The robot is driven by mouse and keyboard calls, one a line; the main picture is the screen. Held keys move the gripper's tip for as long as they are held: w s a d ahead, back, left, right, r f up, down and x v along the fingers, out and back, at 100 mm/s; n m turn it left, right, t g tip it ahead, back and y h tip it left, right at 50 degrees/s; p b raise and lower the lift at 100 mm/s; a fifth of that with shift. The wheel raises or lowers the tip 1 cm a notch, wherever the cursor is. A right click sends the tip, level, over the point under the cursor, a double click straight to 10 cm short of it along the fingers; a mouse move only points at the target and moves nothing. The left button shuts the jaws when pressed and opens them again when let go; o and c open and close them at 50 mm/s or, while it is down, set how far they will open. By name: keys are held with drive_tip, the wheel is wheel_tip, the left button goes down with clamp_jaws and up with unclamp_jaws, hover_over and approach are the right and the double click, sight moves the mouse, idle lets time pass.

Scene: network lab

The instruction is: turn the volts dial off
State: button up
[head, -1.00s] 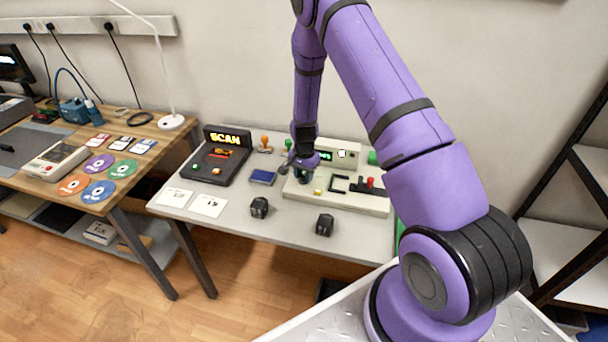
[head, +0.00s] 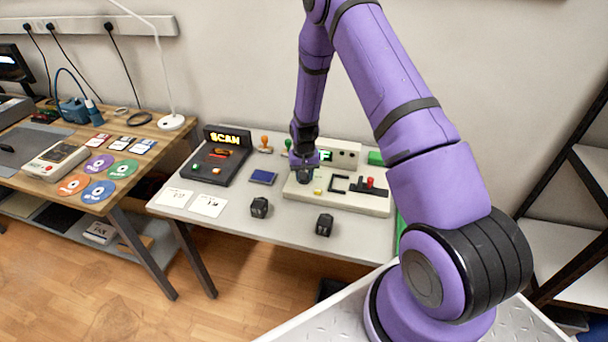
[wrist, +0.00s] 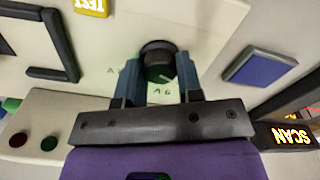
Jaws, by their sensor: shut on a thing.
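The volts dial (wrist: 158,58) is a round black knob on the cream test unit (wrist: 105,35), with small letters printed around it. My gripper (wrist: 159,84) is shut on the dial, one finger on each side of it. In the head view my gripper (head: 304,175) is down at the left part of the test unit (head: 345,200), and the dial is mostly hidden there. The green display (head: 327,155) shows a letter F at its right end; my arm hides the rest.
A yellow TEST button (wrist: 91,6), a black bracket (head: 342,185) and a red-knobbed lever (head: 370,183) are on the unit. A blue pad (head: 262,177) and the black SCAN box (head: 218,160) stand to the left. Two black blocks (head: 260,207) sit in front.

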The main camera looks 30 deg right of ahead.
idle(0.5)
drive_tip(key=o, duration=0.9)
wheel_tip(320, 180, up, 11)
drive_tip(key=shift+f, duration=0.1)
idle(0.3)
